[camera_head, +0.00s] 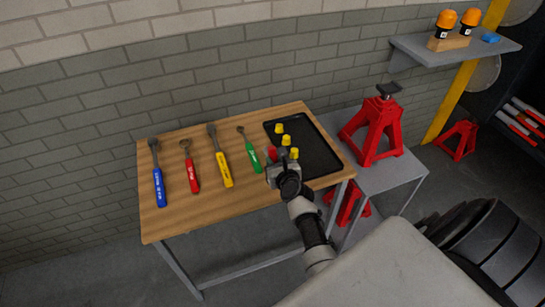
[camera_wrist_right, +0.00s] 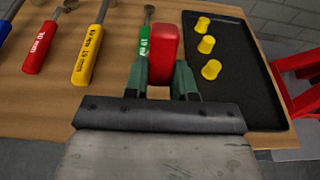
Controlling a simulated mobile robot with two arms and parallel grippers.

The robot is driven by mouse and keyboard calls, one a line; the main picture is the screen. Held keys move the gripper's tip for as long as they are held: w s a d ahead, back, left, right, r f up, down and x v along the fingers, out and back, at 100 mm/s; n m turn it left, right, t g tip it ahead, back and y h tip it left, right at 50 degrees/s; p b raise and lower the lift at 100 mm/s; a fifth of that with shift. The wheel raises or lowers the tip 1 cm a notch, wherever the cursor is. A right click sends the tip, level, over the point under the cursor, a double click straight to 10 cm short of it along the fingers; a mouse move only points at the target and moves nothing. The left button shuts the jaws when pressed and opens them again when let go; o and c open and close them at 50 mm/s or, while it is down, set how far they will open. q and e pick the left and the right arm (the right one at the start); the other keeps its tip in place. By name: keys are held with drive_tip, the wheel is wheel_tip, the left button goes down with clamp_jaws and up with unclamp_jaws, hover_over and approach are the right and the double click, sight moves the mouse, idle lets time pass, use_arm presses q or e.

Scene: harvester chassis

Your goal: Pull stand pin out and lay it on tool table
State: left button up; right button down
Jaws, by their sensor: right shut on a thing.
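My right gripper (camera_head: 274,166) is over the right part of the wooden tool table (camera_head: 225,204), between the green-handled wrench and the black tray. In the right wrist view, its fingers (camera_wrist_right: 163,82) are shut on a red block-shaped piece (camera_wrist_right: 165,50), which appears to be the stand pin's handle. The red piece also shows at the gripper in the head view (camera_head: 272,153). The rest of the pin is hidden, and I cannot tell whether it touches the table. My left gripper is not in view.
Blue (camera_head: 159,185), red (camera_head: 193,178), yellow (camera_head: 223,168) and green (camera_head: 254,158) handled tools lie on the table. A black tray (camera_head: 318,158) holds yellow caps (camera_head: 279,129). A red jack stand (camera_head: 374,128) is on a grey side table (camera_head: 385,180). The table's front left is bare.

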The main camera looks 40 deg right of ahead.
drive_tip(key=shift+s+a+r, duration=0.1)
drive_tip(key=shift+s+r, duration=0.1)
drive_tip(key=shift+s, duration=0.05)
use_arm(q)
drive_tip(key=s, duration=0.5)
use_arm(e)
wheel_tip(320, 180, down, 4)
drive_tip(key=b, duration=0.3)
use_arm(q)
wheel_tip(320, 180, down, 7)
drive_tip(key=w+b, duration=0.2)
drive_tip(key=b, duration=0.2)
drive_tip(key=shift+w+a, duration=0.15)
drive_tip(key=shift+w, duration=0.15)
use_arm(e)
drive_tip(key=shift+f, duration=2.15)
drive_tip(key=c, duration=0.8)
unclamp_jaws()
drive_tip(key=shift+c, duration=0.2)
